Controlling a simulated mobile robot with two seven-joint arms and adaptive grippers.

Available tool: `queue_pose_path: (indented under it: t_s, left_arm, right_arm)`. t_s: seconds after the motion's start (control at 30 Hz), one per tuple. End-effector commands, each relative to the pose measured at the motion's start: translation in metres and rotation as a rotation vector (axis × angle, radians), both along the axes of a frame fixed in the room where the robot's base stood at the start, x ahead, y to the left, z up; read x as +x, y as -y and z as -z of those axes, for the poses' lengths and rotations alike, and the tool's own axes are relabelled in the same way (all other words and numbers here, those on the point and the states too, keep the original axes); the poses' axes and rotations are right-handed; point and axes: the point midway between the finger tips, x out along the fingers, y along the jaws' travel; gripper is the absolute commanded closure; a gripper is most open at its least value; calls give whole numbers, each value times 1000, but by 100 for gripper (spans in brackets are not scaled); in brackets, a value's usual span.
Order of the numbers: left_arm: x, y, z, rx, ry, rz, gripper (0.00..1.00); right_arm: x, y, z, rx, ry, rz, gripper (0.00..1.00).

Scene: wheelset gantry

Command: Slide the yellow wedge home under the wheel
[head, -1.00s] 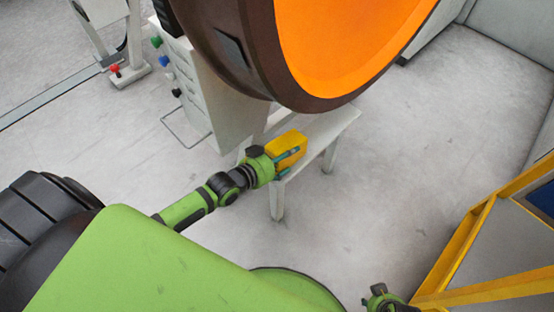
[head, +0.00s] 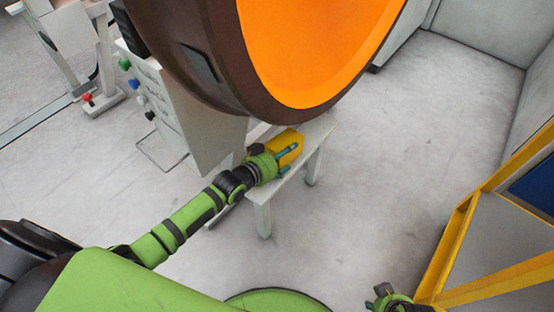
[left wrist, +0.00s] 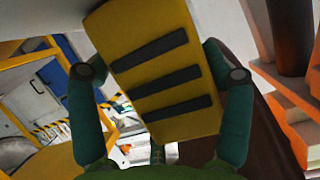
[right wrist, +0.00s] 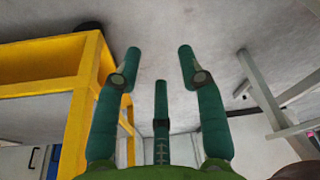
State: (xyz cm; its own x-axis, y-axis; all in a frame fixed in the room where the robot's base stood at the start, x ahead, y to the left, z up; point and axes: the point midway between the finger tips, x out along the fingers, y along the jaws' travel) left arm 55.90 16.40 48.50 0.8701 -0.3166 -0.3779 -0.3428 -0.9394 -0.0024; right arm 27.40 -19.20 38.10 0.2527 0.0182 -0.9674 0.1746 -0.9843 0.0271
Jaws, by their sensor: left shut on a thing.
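The yellow wedge (head: 290,146) is at the low grey bench (head: 318,130), below the large wheel (head: 222,60) with its brown rim and orange face. My left gripper (head: 285,159) is shut on the wedge. In the left wrist view the wedge (left wrist: 165,70) shows black strips and sits between the teal fingers. Whether the wedge touches the bench or the wheel I cannot tell. My right gripper (head: 382,296) is low at the bottom right of the head view. In the right wrist view its fingers (right wrist: 157,70) are spread apart with nothing between them.
A yellow frame (head: 462,235) stands at the right; it also shows in the right wrist view (right wrist: 85,90). A grey cabinet (head: 175,100) with coloured knobs is left of the wheel. Open floor (head: 420,130) lies between the bench and the frame.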

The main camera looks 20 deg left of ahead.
Motion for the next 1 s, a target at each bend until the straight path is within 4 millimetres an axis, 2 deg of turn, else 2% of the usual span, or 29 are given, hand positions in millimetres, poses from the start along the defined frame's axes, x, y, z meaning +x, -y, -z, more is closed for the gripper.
queue_pose_path:
  t_s: [0.2,0.5,0.93,0.97,1.0]
  left_arm:
    - [16,6,-1,-3,8,0,77]
    - [29,11,-1,-2,6,1,77]
    - [32,12,-2,-2,6,0,77]
    - [32,12,-2,-2,6,0,17]
    - [32,12,-2,-2,6,0,1]
  right_arm:
    - [2,0,-15,1,12,2,60]
    - [2,1,-33,1,22,3,60]
    - [1,1,-37,1,23,4,60]
    - [1,1,-37,1,23,4,60]
    - [1,1,-37,1,23,4,60]
